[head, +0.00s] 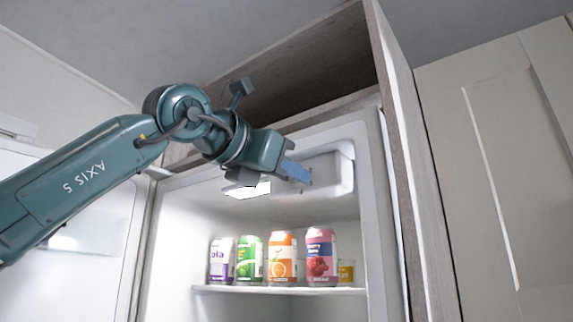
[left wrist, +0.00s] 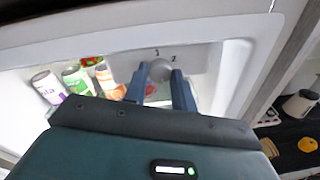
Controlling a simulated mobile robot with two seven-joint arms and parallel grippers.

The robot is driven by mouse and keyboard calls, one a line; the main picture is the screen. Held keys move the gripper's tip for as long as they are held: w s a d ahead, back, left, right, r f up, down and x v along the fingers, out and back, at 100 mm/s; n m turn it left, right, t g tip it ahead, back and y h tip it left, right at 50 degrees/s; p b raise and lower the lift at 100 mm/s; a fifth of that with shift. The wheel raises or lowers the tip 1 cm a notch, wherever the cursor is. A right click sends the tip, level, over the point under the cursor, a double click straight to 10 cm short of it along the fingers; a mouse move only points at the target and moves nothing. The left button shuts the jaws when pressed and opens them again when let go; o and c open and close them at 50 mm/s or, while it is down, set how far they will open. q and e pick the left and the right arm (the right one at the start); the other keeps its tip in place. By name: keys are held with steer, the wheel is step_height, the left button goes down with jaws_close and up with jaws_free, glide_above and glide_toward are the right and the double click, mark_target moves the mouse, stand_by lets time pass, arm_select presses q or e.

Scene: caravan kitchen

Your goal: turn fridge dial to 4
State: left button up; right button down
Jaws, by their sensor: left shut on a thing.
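The fridge dial (left wrist: 161,70) is a round grey knob in the left wrist view, between the two blue fingers of my left gripper (left wrist: 163,82). The fingers are shut on it. The numbers 1 and 2 show on the white panel just beyond the dial; other numbers and the dial's pointer are hidden or too small to tell. In the head view my left gripper (head: 297,171) reaches the white control housing (head: 328,175) at the top of the open fridge, and its fingers hide the dial. My right gripper is in neither view.
Several cans stand on the fridge shelf (head: 280,291) below the housing, among them an orange can (head: 282,258) and a berry can (head: 321,256). The fridge's side wall and wooden cabinet frame (head: 397,150) stand close to the right of the gripper.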

arm_select(q)
steer(key=m, duration=0.2)
steer(key=shift+r+m+p, duration=0.1)
steer(key=shift+m+p, duration=0.2)
steer(key=shift+p, duration=0.1)
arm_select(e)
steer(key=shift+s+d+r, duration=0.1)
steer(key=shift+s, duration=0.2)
arm_select(q)
steer(key=o, duration=1)
steer(key=shift+s, duration=0.1)
